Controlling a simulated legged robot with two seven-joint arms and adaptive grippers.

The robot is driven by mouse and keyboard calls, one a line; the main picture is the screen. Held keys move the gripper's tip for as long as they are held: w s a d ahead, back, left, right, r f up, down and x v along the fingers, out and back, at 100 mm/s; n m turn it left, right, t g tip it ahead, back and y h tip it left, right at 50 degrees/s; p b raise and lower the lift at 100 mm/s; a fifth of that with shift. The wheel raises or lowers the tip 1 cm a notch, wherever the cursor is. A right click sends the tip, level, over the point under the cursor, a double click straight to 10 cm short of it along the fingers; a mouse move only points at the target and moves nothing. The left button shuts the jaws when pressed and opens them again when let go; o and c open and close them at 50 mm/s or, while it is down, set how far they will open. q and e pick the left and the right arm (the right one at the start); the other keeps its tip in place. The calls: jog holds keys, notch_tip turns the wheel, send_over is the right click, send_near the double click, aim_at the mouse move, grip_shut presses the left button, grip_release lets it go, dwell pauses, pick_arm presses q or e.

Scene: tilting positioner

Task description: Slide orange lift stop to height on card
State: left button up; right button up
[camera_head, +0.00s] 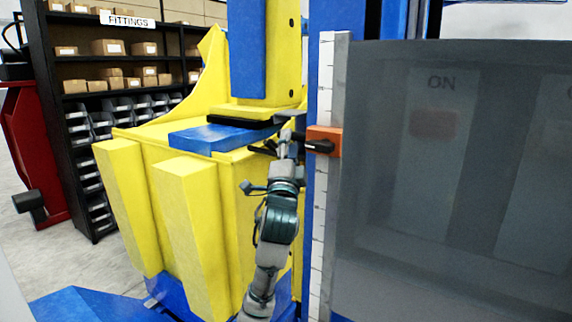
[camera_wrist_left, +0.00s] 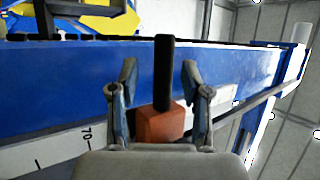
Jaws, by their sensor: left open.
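The orange lift stop (camera_head: 325,136) sits on the upright white scale (camera_head: 323,215) along the blue column, a little above mid-picture in the head view. It has a black handle (camera_head: 319,146) pointing toward my left gripper (camera_head: 298,145), which is just left of it. In the left wrist view the orange block (camera_wrist_left: 160,126) and its black handle (camera_wrist_left: 164,70) lie between the two spread fingers of my left gripper (camera_wrist_left: 159,72). The fingers look apart from the handle. A "70" mark shows on the scale (camera_wrist_left: 60,148). I see no readable card. My right gripper is not in view.
A grey see-through panel (camera_head: 460,230) with an "ON" label behind it stands just right of the scale. The yellow positioner body (camera_head: 190,220) with blue parts is behind and left of my arm. A black shelf (camera_head: 75,130) with boxes stands at the back left.

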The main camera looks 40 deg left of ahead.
pick_arm(q)
jog(key=v, duration=0.8)
jog(key=shift+a+f, duration=0.2)
jog(key=shift+f, duration=0.15)
jog(key=shift+d, duration=0.2)
